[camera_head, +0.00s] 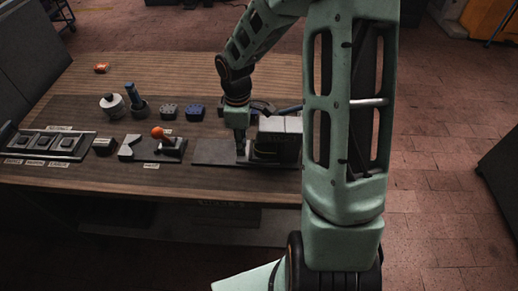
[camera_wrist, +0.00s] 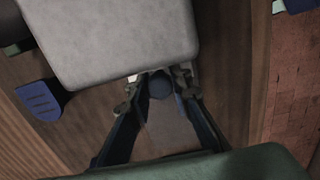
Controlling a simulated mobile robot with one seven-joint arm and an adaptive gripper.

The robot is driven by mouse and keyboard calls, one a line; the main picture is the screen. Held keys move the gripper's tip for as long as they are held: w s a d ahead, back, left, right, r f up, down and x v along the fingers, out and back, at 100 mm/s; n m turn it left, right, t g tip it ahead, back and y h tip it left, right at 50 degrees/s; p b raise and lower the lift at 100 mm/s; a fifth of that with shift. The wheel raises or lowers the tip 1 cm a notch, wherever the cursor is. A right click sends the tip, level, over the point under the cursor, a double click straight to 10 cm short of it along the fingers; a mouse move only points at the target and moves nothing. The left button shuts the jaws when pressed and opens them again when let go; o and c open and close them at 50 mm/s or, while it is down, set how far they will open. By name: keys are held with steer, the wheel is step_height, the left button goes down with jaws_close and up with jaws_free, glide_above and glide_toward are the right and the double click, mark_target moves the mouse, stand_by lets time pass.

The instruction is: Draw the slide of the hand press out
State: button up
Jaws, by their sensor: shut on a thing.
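The hand press (camera_head: 280,125) stands at the right of the bench, a block with a pale grey top and a dark body on a dark base plate (camera_head: 210,153). My arm hides its right part. In the wrist view its grey top (camera_wrist: 110,35) fills the upper left. My gripper (camera_head: 242,150) reaches down at the press's left side, low over the plate. In the wrist view my gripper (camera_wrist: 160,92) is shut on a dark round knob (camera_wrist: 160,85) at the press's edge, apparently the slide's knob. How far the slide is out cannot be seen.
Left of the press stands an orange-ball lever (camera_head: 158,132) on a dark plate. A tray with compartments (camera_head: 45,144) lies far left.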

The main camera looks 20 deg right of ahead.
steer(key=shift+a, duration=0.1)
steer(key=shift+w+a+b, duration=0.25)
steer(key=shift+w+a, duration=0.6)
steer(key=shift+a, duration=1.1)
steer(key=shift+w+a+b, duration=0.3)
steer(key=shift+w+a, duration=0.55)
steer(key=shift+a, duration=1.15)
steer(key=shift+w+a+b, duration=0.25)
steer(key=shift+w+a, duration=0.6)
steer(key=shift+a, duration=1.1)
steer(key=o, duration=1.7)
steer(key=shift+s+d, duration=0.1)
steer(key=shift+r+p, duration=1.4)
steer(key=shift+r, duration=0.35)
steer(key=shift+r, duration=0.15)
steer(key=shift+r+p, duration=0.8)
steer(key=shift+r, duration=0.1)
